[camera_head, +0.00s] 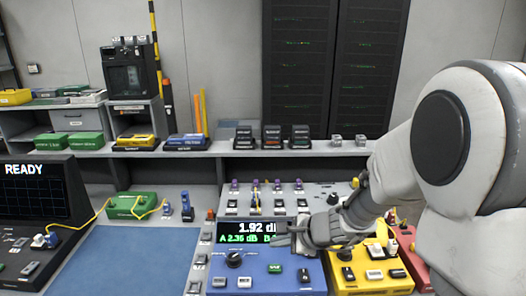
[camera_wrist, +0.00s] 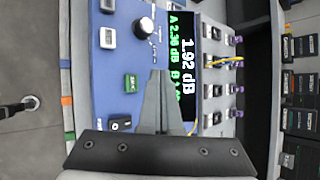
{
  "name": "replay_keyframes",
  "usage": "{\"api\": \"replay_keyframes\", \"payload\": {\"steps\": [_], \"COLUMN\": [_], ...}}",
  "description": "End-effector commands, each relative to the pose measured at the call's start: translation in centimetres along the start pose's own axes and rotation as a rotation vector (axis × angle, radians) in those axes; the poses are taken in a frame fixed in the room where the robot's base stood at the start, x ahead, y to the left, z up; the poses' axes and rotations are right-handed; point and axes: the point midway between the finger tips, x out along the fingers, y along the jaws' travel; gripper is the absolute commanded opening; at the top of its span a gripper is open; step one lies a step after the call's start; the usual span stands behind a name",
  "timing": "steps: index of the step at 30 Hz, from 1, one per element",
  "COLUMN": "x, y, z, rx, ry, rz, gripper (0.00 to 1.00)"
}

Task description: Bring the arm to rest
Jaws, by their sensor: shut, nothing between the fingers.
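My arm reaches in from the right in the head view. My gripper (camera_head: 282,240) hangs over the blue meter unit (camera_head: 262,280), close in front of its display (camera_head: 240,232), which reads 1.92 dB. In the wrist view the two fingers of my gripper (camera_wrist: 158,75) are together, with nothing between them. They point across the blue unit (camera_wrist: 115,60), between its green button (camera_wrist: 131,82) and the display (camera_wrist: 187,75). Whether the fingertips touch the panel I cannot tell. The arm hides part of the yellow unit (camera_head: 372,288) and the bench behind it.
A blue mat (camera_head: 130,260) lies bare to the left. A READY monitor (camera_head: 35,190) stands at far left, with a yellow cable running to a green box (camera_head: 135,205). A red unit (camera_head: 412,260) is at right. A shelf (camera_head: 230,152) with several devices runs along the back.

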Motion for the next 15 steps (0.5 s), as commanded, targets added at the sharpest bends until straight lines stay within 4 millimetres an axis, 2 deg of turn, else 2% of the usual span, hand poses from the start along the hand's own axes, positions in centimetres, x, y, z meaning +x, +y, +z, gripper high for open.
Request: {"api": "replay_keyframes", "payload": {"steps": [3, 7, 12, 15], "x": [-3.8, -8.2, -13.8, -17.1], "y": [-0.5, 0.2, 2.2, 3.5], "z": [3.3, 6.4, 8.8, 9.3], "rx": [-0.195, -0.454, -0.780, -0.964], "ry": [-0.032, -0.053, -0.039, -0.007], "rz": [0.014, 0.055, 0.129, 0.183], "gripper": [0.00, 0.00, 0.00, 0.00]}}
